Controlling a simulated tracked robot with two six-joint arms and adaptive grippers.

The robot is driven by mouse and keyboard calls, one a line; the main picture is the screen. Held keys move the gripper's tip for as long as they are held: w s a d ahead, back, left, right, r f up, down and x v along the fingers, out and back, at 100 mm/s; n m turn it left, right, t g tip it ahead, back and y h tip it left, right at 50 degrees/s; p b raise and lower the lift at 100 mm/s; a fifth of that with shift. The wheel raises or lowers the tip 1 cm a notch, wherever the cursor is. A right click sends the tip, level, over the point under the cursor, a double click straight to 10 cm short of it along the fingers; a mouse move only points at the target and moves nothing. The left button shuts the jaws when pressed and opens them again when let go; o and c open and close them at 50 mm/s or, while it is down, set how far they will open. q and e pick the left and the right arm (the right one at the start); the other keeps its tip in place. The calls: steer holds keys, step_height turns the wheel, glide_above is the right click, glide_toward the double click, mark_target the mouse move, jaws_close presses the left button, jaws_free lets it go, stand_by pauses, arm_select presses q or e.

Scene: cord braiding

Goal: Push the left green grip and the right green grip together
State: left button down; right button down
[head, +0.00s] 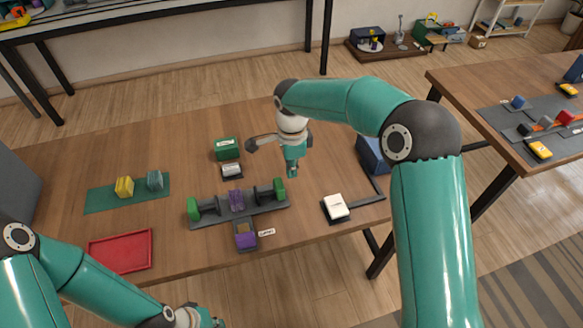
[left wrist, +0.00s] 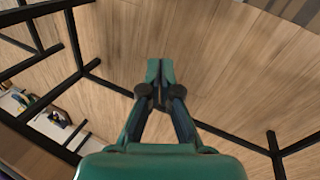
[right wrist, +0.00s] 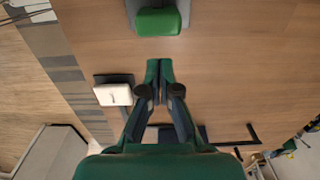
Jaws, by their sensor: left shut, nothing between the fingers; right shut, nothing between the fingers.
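The left green grip (head: 193,209) and the right green grip (head: 279,189) stand at opposite ends of a dark grey fixture (head: 213,219). A purple piece (head: 236,200) stands between them, apart from both. My right gripper (head: 292,172) is shut and empty, above the table just right of and behind the right green grip. In the right wrist view the right green grip (right wrist: 158,21) lies ahead of the shut fingertips (right wrist: 159,68), with a gap. My left gripper (left wrist: 160,70) is shut and empty, over the floor; in the head view only its wrist shows at the bottom edge.
A green box (head: 226,148) and a small whitish item stand behind the fixture. A white block (head: 336,206) on a dark pad is to its right. A red tray (head: 120,251) and a green mat (head: 100,200) with two blocks are left. A purple-fronted block (head: 246,239) is in front.

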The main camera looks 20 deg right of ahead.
mark_target(204, 207)
stand_by(0.5)
arm_select(q)
steer(key=w+a+r+m+g, duration=0.1)
steer(key=w+r+m, duration=0.4)
steer(key=w+r, duration=0.1)
steer(key=w+a+r+m+g+y, duration=0.1)
steer(key=w+r+m, duration=0.4)
steer(key=w+r, duration=0.1)
steer(key=w+r+m, duration=0.5)
steer(key=w+r, duration=0.1)
steer(key=shift+w+a+r+m+g, duration=0.2)
steer(key=shift+a+r+m+g, duration=0.1)
steer(key=shift+a+g, duration=0.1)
steer(key=w+r+m+t+y, duration=0.2)
steer(key=w+r+m+y, duration=0.15)
steer(key=w+r, duration=0.35)
steer(key=shift+m+h, duration=0.25)
steer(key=shift+m, duration=0.2)
steer(key=shift+w+f, duration=0.2)
steer(key=shift+f, duration=2.1)
steer(key=shift+w+f, duration=0.15)
steer(key=shift+f, duration=2.15)
steer(key=shift+d, duration=0.2)
